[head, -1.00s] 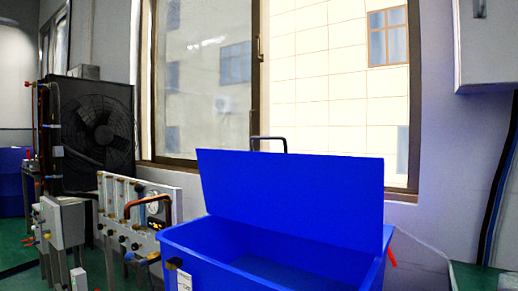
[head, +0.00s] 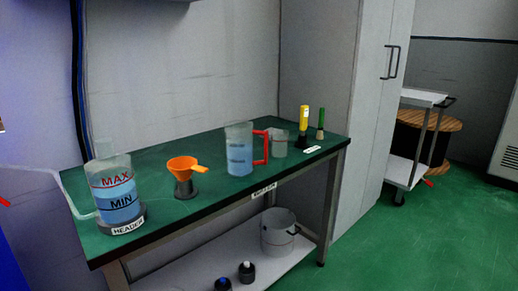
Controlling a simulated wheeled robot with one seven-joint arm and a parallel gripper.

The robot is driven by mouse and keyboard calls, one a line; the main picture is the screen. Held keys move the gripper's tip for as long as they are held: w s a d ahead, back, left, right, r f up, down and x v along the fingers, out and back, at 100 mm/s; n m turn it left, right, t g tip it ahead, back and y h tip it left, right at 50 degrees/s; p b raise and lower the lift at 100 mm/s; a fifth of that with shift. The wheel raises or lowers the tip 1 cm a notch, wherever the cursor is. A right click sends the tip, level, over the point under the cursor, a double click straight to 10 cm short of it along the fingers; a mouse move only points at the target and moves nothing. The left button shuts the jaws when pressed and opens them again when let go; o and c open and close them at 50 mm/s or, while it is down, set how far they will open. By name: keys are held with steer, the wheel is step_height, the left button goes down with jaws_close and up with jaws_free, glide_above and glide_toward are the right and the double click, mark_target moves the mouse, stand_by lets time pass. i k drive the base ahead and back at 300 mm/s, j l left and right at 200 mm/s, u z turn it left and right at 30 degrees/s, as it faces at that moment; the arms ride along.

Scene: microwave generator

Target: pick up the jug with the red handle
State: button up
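The jug (head: 239,150) is clear with bluish liquid in it and stands upright on the green-topped bench. Its red handle (head: 261,147) is on its right side. To its left is an orange funnel (head: 184,168) on a dark base, and to its right a small clear beaker (head: 279,145), close behind the handle. My gripper is not in view, and nothing is seen touching the jug.
The bench (head: 150,163) also bears a header bottle (head: 117,192) marked MAX and MIN at the left, and yellow (head: 303,119) and green-handled (head: 321,122) tools at the right. A bucket (head: 278,234) stands on the lower shelf. Green floor (head: 430,235) is open at right.

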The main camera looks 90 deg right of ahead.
mark_target(238, 135)
steer(key=z, duration=3.05)
steer(key=l+z, duration=0.2)
steer(key=i+l, duration=0.05)
